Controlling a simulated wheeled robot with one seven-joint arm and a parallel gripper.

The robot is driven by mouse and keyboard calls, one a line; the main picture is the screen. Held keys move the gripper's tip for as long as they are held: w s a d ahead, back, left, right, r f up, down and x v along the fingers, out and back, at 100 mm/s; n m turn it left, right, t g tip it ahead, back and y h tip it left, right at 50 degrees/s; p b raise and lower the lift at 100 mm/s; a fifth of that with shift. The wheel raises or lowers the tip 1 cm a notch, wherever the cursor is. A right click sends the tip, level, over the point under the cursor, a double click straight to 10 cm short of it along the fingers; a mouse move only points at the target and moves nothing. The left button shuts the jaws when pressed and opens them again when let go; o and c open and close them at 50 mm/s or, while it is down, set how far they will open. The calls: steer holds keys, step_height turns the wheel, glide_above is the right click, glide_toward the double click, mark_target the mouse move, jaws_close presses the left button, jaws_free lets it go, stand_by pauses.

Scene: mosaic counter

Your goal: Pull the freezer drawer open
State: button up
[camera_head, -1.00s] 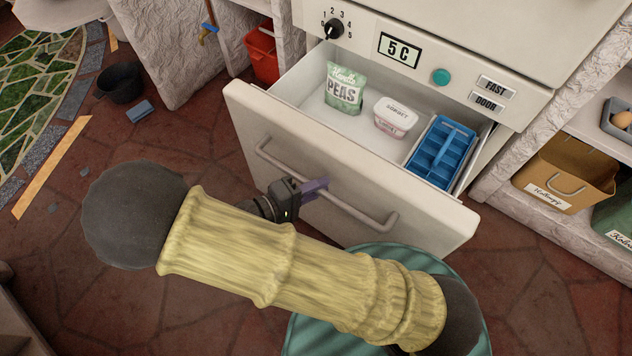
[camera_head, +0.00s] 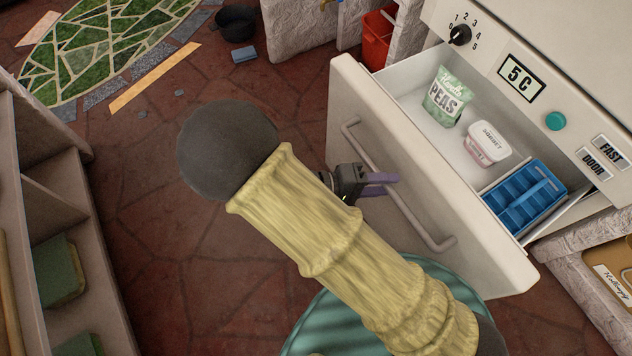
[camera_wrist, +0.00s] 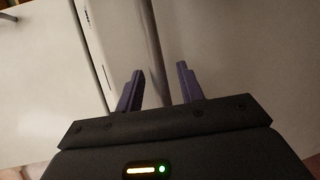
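The white freezer drawer (camera_head: 410,190) stands pulled out from the freezer, its inside showing. Its front carries a long pale bar handle (camera_head: 418,224). Inside are a green bag of peas (camera_head: 446,97), a white and pink sorbet tub (camera_head: 488,145) and a blue ice tray (camera_head: 525,197). My gripper (camera_head: 382,185) is at the middle of the handle, its purple fingers overlapping the bar. In the wrist view the fingers (camera_wrist: 160,88) are apart, with a thin bar-like shape seen between them; contact cannot be told.
The freezer panel (camera_head: 545,60) has a dial, a display reading 5 C and a green button. A shelf unit (camera_head: 60,220) stands at the left. A red bin (camera_head: 380,36) and a dark pot (camera_head: 236,22) stand at the back. The tiled floor (camera_head: 150,180) between is mostly clear.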

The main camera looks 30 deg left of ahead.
steer(key=p+v, duration=0.5)
steer(key=v, duration=1.1)
steer(key=shift+a, duration=0.15)
